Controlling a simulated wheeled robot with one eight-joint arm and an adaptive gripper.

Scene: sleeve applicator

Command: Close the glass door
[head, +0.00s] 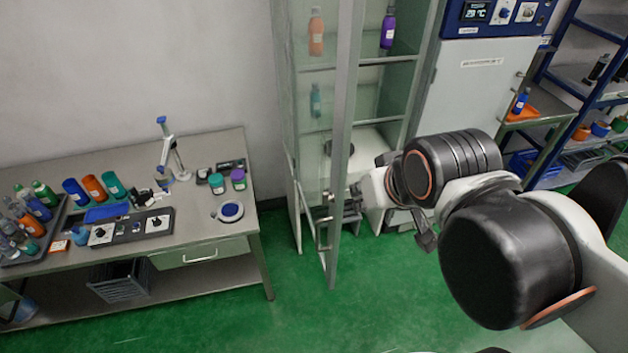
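The glass door (342,120) of the tall cabinet (408,75) stands open, swung out toward me on its left side. Its metal handle (322,222) is low on the door's free edge. My gripper (352,205) is just right of the door near the handle height, partly hidden behind my own arm links. I cannot tell whether the gripper touches the door or whether its fingers are open. Through the glass I see an orange bottle (316,32) and a teal bottle (315,100) on the shelves.
A metal workbench (225,160) with several bottles, jars and a stand is at the left. A grey and blue cabinet (480,95) stands right of the glass cabinet. A blue shelf rack (560,75) is at the far right. Green floor (300,320) is clear in front.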

